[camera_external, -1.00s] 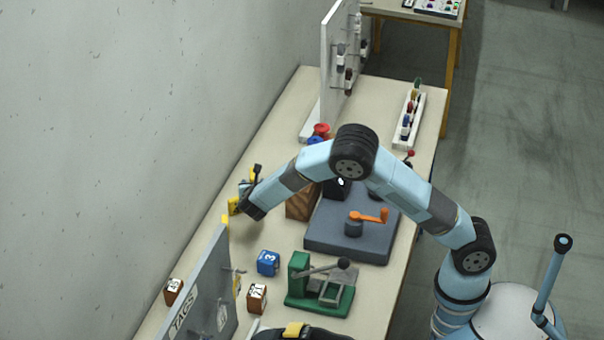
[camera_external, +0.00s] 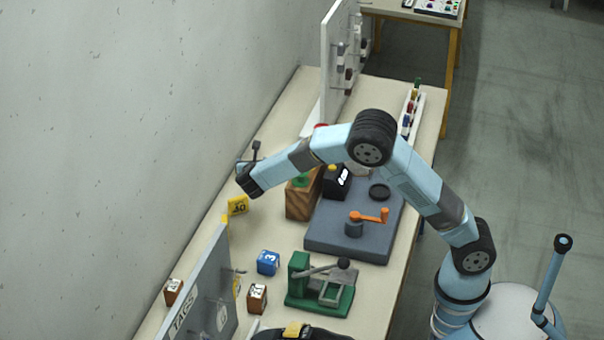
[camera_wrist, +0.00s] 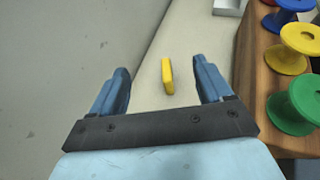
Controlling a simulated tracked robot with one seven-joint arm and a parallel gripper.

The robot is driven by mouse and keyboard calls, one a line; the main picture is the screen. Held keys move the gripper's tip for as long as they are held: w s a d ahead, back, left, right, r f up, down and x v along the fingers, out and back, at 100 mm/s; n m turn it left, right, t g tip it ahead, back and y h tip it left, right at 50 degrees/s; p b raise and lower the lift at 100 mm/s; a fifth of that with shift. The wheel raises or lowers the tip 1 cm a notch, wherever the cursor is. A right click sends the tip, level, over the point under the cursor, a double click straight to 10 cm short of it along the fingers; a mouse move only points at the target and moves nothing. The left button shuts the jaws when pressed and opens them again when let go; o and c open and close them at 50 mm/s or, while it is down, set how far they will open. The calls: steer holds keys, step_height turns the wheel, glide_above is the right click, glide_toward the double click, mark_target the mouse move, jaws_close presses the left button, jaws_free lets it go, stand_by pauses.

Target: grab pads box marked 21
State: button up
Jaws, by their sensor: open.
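My gripper (camera_external: 248,170) is open and empty above the back of the bench near the wall. In the wrist view its two fingers (camera_wrist: 161,68) stand apart, with a thin yellow piece (camera_wrist: 168,78) seen on the bench between them. That piece has dark marks in the external view (camera_external: 237,205), just below my gripper and apart from it. Two small brown boxes with white, marked faces stand nearer the camera: one (camera_external: 257,297) by the green press, one (camera_external: 173,290) behind the grey panel. I cannot read either mark surely. A blue box (camera_external: 268,262) shows a 3.
A wooden block (camera_external: 300,203) with coloured spools (camera_wrist: 293,100) stands right of my gripper. A grey base with an orange crank (camera_external: 368,216), the green press (camera_external: 320,290) and the upright TAGS panel (camera_external: 200,300) crowd the near bench. A white upright board (camera_external: 338,70) stands farther back.

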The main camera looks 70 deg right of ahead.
step_height(320, 180, up, 10)
steer(key=s+a+f+m+g+y, duration=0.2)
steer(key=s+f+m+g+y, duration=0.35)
steer(key=s+f+m, duration=0.55)
steer(key=s+a+f+m+g+y, duration=0.1)
steer(key=s+a+m+y, duration=0.25)
steer(key=a+m, duration=0.2)
steer(key=s+a+f+m+g+y, duration=0.1)
steer(key=s+a+m+g+y, duration=0.1)
steer(key=a+m+y, duration=0.4)
steer(key=a+r+m+t+y, duration=0.3)
steer(key=a+r+m+y, duration=0.9)
steer(key=a+m, duration=0.5)
glide_toward(260, 285)
steer(key=shift+m+h, duration=0.35)
steer(key=shift+h, duration=0.15)
steer(key=x, duration=0.7)
steer(key=shift+w+a+f, duration=0.15)
steer(key=shift+a+f, duration=0.05)
steer(key=shift+a, duration=0.15)
steer(key=shift+x, duration=2.6)
steer(key=shift+w, duration=0.1)
steer(key=c, duration=1.1)
